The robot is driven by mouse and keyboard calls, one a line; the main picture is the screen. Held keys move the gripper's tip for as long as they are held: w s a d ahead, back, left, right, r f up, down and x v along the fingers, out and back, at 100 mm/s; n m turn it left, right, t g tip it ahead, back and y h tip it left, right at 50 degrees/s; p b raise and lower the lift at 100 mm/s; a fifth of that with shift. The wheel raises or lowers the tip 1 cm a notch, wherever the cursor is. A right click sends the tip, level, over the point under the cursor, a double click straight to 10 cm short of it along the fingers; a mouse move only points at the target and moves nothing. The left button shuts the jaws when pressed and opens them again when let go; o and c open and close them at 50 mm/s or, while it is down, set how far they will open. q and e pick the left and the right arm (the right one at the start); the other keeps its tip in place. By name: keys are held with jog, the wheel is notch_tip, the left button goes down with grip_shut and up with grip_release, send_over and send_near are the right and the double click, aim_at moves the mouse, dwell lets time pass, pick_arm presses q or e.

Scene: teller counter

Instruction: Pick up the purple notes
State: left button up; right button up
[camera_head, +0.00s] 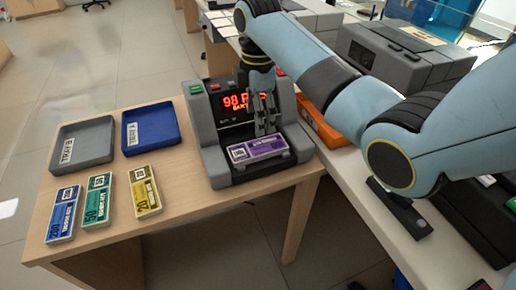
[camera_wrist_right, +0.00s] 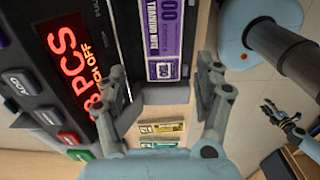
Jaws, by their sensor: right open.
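The purple notes (camera_head: 258,149) lie as a flat bundle in the front tray of the grey counting machine (camera_head: 222,172). In the wrist view the purple notes (camera_wrist_right: 165,35) show with their long side running away from the camera, beyond and between the fingers. My right gripper (camera_head: 265,122) is open and empty, pointing down just above the notes; its fingers (camera_wrist_right: 162,75) stand apart in the wrist view. I cannot see it touch the notes. My left gripper (camera_wrist_right: 276,112) appears small and far off at the right of the wrist view, its jaws too small to judge.
Blue, green and yellow note bundles (camera_head: 62,215) (camera_head: 98,200) (camera_head: 145,192) lie on the wooden table (camera_head: 185,205). A grey tray (camera_head: 82,146) and a blue tray (camera_head: 150,130) stand behind them. An orange box (camera_head: 318,128) is right of the machine, beneath my right arm.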

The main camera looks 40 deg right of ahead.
aim_at(260, 147)
jog(key=f, duration=0.9)
jog(key=shift+s+d+f+b, duration=0.1)
jog(key=shift+s+f+b, duration=0.1)
jog(key=shift+b, duration=0.15)
jog(key=shift+r, duration=0.1)
jog(key=c, duration=1.1)
